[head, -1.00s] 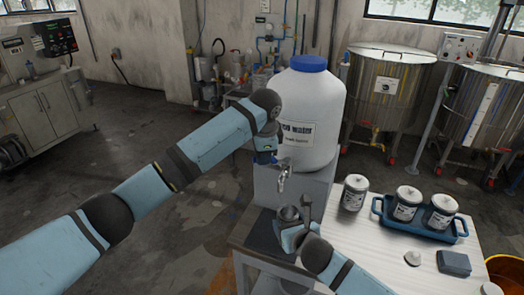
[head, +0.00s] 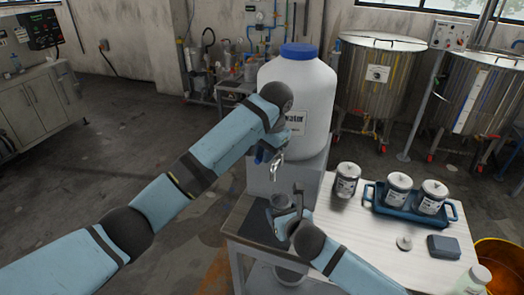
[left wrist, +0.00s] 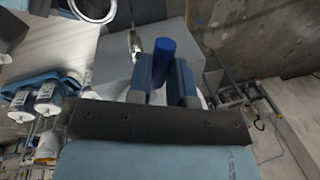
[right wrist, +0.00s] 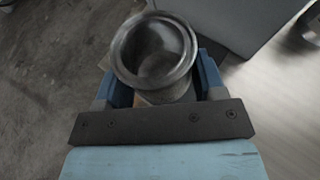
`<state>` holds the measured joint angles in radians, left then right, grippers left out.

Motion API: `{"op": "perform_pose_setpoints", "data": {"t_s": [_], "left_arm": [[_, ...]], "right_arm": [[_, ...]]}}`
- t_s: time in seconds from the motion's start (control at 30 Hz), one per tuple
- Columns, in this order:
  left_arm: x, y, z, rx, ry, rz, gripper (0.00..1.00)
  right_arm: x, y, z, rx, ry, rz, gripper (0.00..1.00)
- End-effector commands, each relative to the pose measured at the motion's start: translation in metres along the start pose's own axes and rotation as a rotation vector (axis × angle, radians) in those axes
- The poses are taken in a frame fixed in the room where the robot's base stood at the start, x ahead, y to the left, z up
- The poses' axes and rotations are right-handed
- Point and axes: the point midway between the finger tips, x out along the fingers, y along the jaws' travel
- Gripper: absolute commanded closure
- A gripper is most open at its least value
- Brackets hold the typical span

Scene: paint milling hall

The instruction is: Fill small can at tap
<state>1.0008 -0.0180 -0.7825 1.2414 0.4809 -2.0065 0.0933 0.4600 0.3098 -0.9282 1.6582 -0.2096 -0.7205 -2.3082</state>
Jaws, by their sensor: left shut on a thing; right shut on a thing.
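The small metal can (head: 281,203) is below the tap (head: 278,166) of the big white water drum (head: 308,85). My right gripper (head: 281,217) is shut on it. In the right wrist view the open can (right wrist: 155,50) sits between the fingers, its mouth facing the camera; I cannot tell if it holds liquid. My left gripper (head: 263,157) is at the tap, shut on its blue handle (left wrist: 165,58), which sticks up between the fingers in the left wrist view. The metal tap body (left wrist: 135,45) is beside it. I cannot make out a stream of water.
A grey-blue block (head: 443,246) and a small white item (head: 404,243) lie in front. An orange bucket (head: 498,265) is at right.

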Motion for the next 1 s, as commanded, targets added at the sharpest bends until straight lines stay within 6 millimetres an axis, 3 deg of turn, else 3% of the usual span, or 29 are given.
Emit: {"op": "perform_pose_setpoints", "data": {"t_s": [0.47, 0.5, 0.6, 1.0], "left_arm": [[-0.0017, 0.0005, -0.0005, -0.015, 0.000, -0.001, 1.00], [-0.0018, 0.0004, -0.0005, -0.015, 0.000, -0.001, 0.76], [-0.0016, 0.0005, -0.0004, -0.015, 0.000, -0.001, 0.55], [-0.0084, -0.0002, -0.0010, -0.012, 0.002, -0.004, 0.55]], "right_arm": [[-0.0001, 0.0000, 0.0004, 0.000, 0.000, 0.000, 0.60], [-0.0001, 0.0000, 0.0003, 0.000, 0.000, 0.000, 0.60], [-0.0001, 0.0000, 0.0003, 0.000, 0.000, 0.000, 0.60], [-0.0001, 0.0001, 0.0004, 0.000, 0.000, 0.000, 0.60]]}}
